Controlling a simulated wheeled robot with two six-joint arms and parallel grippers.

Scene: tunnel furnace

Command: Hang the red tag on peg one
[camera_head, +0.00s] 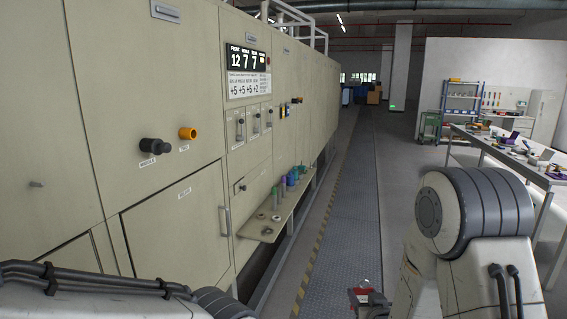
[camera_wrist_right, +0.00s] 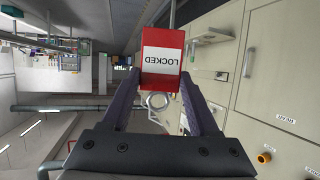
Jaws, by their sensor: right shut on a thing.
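The red tag (camera_wrist_right: 162,52) has a white label reading LOCKED, upside down in the right wrist view. My right gripper (camera_wrist_right: 160,80) is shut on it, with one dark finger on each side. A pale ring (camera_wrist_right: 158,101) shows between the fingers beside the tag. In the head view the red tag (camera_head: 361,291) shows small at the bottom edge with my right gripper (camera_head: 374,297), over the floor walkway and away from the furnace. I cannot make out which fixture is peg one. My left arm crosses the bottom left; its gripper is out of frame.
The beige furnace wall (camera_head: 150,60) fills the left, with a black knob (camera_head: 155,146), an orange knob (camera_head: 187,133) and a display (camera_head: 247,60). A low shelf (camera_head: 262,229) with several coloured cylinders juts out. A cluttered bench (camera_head: 505,158) stands right. The walkway (camera_head: 350,190) is clear.

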